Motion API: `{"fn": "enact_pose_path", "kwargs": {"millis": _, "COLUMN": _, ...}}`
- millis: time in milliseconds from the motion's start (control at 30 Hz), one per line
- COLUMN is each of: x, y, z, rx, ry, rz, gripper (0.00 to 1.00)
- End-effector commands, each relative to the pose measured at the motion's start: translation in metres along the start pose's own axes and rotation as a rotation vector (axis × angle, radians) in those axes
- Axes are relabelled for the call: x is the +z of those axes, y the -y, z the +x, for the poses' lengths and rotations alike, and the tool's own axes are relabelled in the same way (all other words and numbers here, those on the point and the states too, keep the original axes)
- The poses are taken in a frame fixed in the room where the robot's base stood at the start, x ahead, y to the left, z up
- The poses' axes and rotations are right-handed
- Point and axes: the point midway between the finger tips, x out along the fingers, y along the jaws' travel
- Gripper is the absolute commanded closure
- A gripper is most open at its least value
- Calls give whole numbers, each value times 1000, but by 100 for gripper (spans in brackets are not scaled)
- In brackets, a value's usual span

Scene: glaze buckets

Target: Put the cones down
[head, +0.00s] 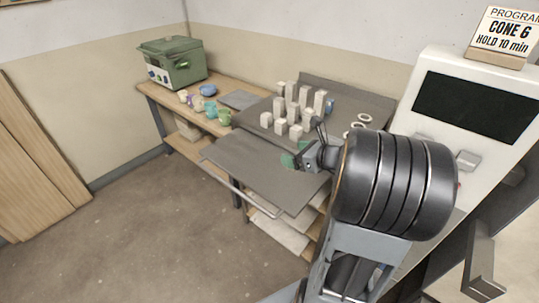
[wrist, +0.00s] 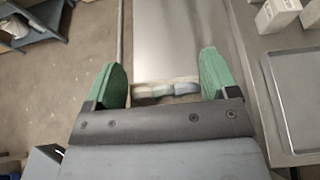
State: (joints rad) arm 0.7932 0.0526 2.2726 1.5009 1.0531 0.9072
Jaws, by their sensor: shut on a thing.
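My gripper (head: 297,154) is above the grey sheet-like surface (head: 250,165) at the front of the work table. In the wrist view its two green fingers (wrist: 163,88) stand either side of a pale strip (wrist: 140,100) with small grey-blue pieces (wrist: 175,89) on it, which look like the cones. The gripper is shut on this strip by its ends. The strip appears held over the grey surface; I cannot tell whether it touches. In the head view the strip is hidden by the gripper and arm.
Several pale blocks (head: 292,95) and white rings (head: 358,124) stand on the dark table top behind. A green machine (head: 172,61) and small cups (head: 224,117) are on the wooden bench at left. A white kiln-like cabinet (head: 440,130) stands at right. The grey surface's left part is bare.

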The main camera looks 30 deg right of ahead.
Motion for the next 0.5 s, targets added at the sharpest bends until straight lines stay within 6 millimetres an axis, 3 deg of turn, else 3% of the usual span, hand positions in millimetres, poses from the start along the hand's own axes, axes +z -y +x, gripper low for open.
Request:
{"fn": "enact_pose_path", "kwargs": {"millis": 267, "x": -6, "y": 37, "z": 69, "rx": 5, "ry": -2, "rz": 1, "gripper": 45}}
{"fn": "enact_pose_path", "kwargs": {"millis": 300, "x": -14, "y": 40, "z": 77, "rx": 4, "ry": -3, "rz": 4, "gripper": 45}}
{"fn": "enact_pose_path", "kwargs": {"millis": 500, "x": -32, "y": 52, "z": 106, "rx": 4, "ry": -1, "rz": 1, "gripper": 45}}
